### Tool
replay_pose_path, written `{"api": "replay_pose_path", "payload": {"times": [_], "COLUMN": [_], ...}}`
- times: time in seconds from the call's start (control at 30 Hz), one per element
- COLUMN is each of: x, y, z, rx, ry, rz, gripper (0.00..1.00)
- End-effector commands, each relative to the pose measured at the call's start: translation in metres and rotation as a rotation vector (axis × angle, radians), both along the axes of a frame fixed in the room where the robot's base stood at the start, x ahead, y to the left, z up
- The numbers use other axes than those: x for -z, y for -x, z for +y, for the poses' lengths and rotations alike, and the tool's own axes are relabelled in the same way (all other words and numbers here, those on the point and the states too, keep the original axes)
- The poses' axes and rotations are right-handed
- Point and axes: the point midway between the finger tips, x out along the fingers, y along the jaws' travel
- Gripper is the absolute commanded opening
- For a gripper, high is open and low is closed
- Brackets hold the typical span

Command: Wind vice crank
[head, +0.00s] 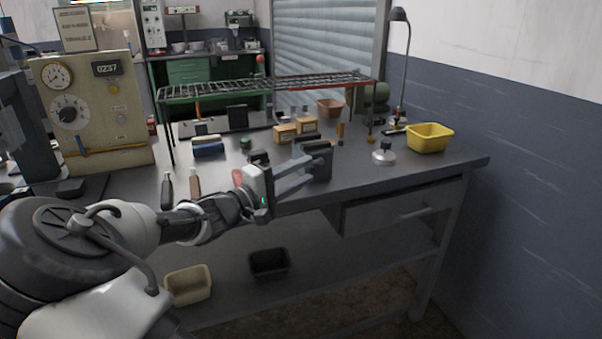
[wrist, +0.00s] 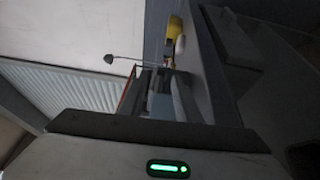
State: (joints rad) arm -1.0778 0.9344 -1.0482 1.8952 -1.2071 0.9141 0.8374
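The vice (head: 316,160) looks like a dark grey block with jaws, standing near the front edge of the workbench. Whether the fingertips touch the vice is unclear. I cannot make out the crank; the gripper may be hiding it. In the wrist view a blue-grey block (wrist: 160,104), probably part of the vice, shows beyond the gripper body.
The workbench (head: 420,176) holds a yellow bin (head: 430,138), a small round metal item (head: 384,154), cardboard boxes (head: 287,133) and a wire rack (head: 270,86). A dark bin (head: 269,263) sits on the lower shelf.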

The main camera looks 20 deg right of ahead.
Motion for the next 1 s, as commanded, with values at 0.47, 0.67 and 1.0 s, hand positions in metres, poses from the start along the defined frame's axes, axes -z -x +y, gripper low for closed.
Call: {"api": "replay_pose_path", "payload": {"times": [0.47, 0.67, 1.0], "x": [0.001, 0.003, 0.007], "y": [0.028, 0.049, 0.07], "z": [0.067, 0.111, 0.155], "rx": [-0.007, -0.005, 0.0], "ry": [-0.002, 0.0, 0.001], "rz": [0.001, 0.002, 0.0], "gripper": [0.3, 0.3, 0.3]}}
